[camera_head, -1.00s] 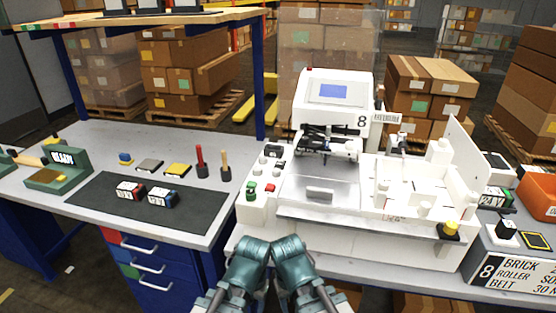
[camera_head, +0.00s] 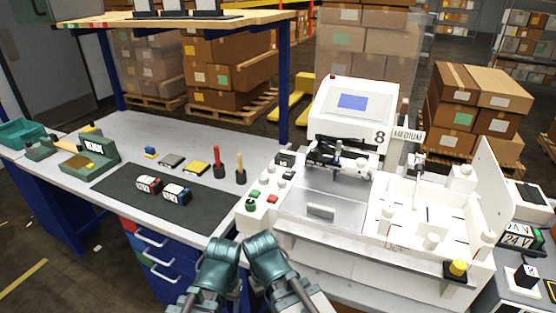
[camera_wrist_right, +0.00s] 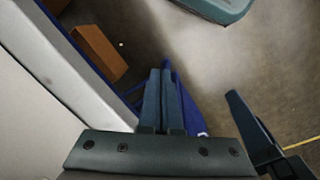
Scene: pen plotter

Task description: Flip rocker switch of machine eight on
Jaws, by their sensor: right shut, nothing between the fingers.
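Machine eight (camera_head: 352,122) is a white plotter with a blue screen and a black 8, standing on the bench right of centre. Its left control panel (camera_head: 262,190) carries green and red buttons, pale knobs and a small black part (camera_head: 286,158) at the back. I cannot tell which control is the rocker switch or how it is set. My left gripper (camera_head: 222,247) and right gripper (camera_head: 264,247) are side by side in front of the panel, apart from it. The right gripper's fingers (camera_wrist_right: 163,100) are together and empty in the right wrist view. The left gripper's opening is unclear.
A workbench (camera_head: 150,132) on the left holds a dark mat (camera_head: 120,190), small labelled blocks and red and wooden-handled tools. A yellow knob (camera_head: 457,267) sits at the machine's front right corner. Boxes stand behind. Floor is open at lower left.

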